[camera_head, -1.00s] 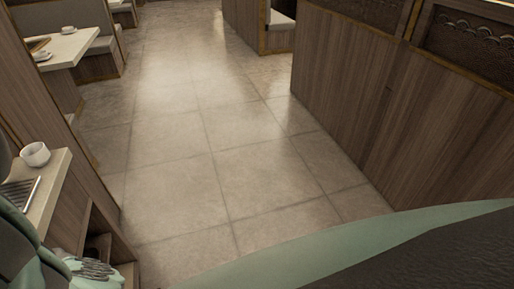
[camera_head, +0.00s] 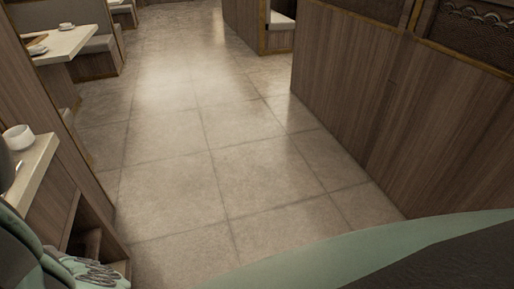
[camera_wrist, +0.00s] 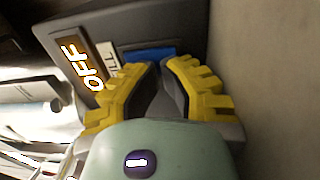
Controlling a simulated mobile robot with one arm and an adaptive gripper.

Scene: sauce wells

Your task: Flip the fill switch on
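In the wrist view a dark grey panel (camera_wrist: 58,22) fills the upper left, tilted in the picture. It carries an orange display (camera_wrist: 82,64) reading OFF. Beside it is a light label (camera_wrist: 108,54) with "ILL" readable, the rest hidden behind my finger. A blue part (camera_wrist: 150,53) lies just past the fingertips, its lower edge covered by them; I cannot tell whether they touch it or whether it is the switch. My gripper (camera_wrist: 162,66) has yellow ribbed fingers with the tips close together and nothing seen between them. In the head view the panel is not in sight.
A pale wall surface (camera_wrist: 270,80) stands close on the right in the wrist view. In the head view a white cup (camera_head: 18,137) sits on a counter (camera_head: 33,172) at the left. A wooden partition (camera_head: 385,110) is on the right. The tiled floor (camera_head: 200,150) between is clear.

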